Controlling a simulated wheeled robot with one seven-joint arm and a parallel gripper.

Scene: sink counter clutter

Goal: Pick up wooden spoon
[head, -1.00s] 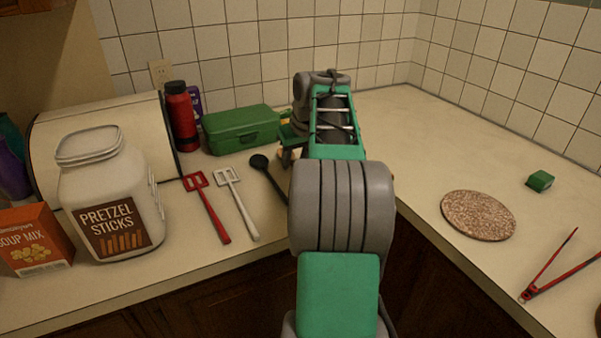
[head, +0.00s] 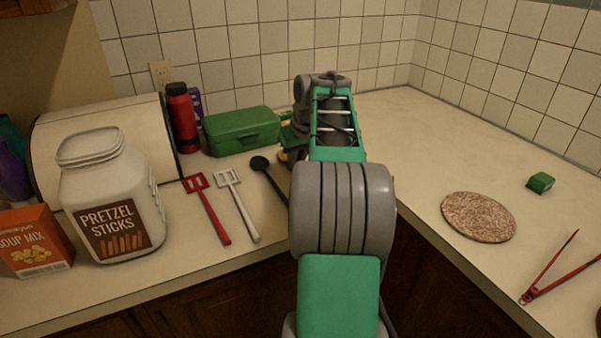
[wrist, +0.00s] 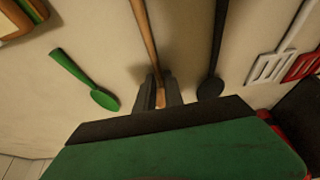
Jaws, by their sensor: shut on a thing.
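The wooden spoon (wrist: 147,35) is brown and runs from the top of the wrist view down between my gripper's fingers. My gripper (wrist: 158,92) is shut on it, with a dark finger on each side. The spoon's lower end is partly hidden by the fingers and gripper body. I cannot tell whether the spoon is clear of the counter. In the head view my arm hides most of it, and only a small tan piece (head: 283,156) shows beside my wrist.
A black spoon (wrist: 212,85) lies close to the right of my fingers, and a green spoon (wrist: 87,80) to the left. White (head: 238,205) and red (head: 208,208) spatulas lie farther off. A green box (head: 242,132) stands behind. The counter's right part has free room.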

